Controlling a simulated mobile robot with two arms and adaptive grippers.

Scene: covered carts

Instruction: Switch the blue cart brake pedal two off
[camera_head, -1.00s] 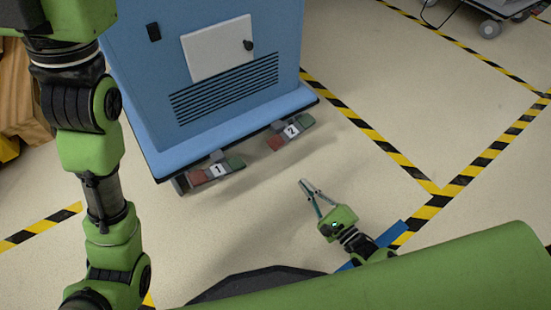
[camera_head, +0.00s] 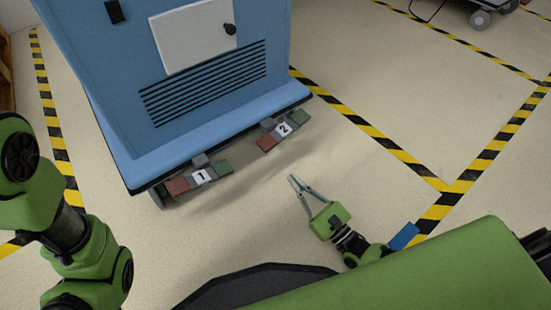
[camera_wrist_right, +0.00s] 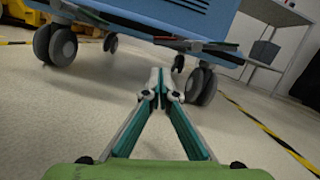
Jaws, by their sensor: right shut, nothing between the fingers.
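The blue cart (camera_head: 190,110) stands at the upper left in the head view. Brake pedal two (camera_head: 283,130) is at its lower right corner, a bar with a red end on the left, a label "2" and a green end on the right. Brake pedal one (camera_head: 201,178) sits to its left with the same colours. My right gripper (camera_head: 293,179) is shut and empty, low over the floor in front of pedal two and apart from it. In the right wrist view its fingertips (camera_wrist_right: 160,72) point under the cart (camera_wrist_right: 180,15). My left arm shows at the left; its gripper is out of view.
The cart's wheels (camera_wrist_right: 62,45) show in the right wrist view. Yellow-black floor tape (camera_head: 370,130) runs to the right of the cart. Another cart (camera_head: 470,12) stands at the top right. The floor between my right gripper and the pedals is clear.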

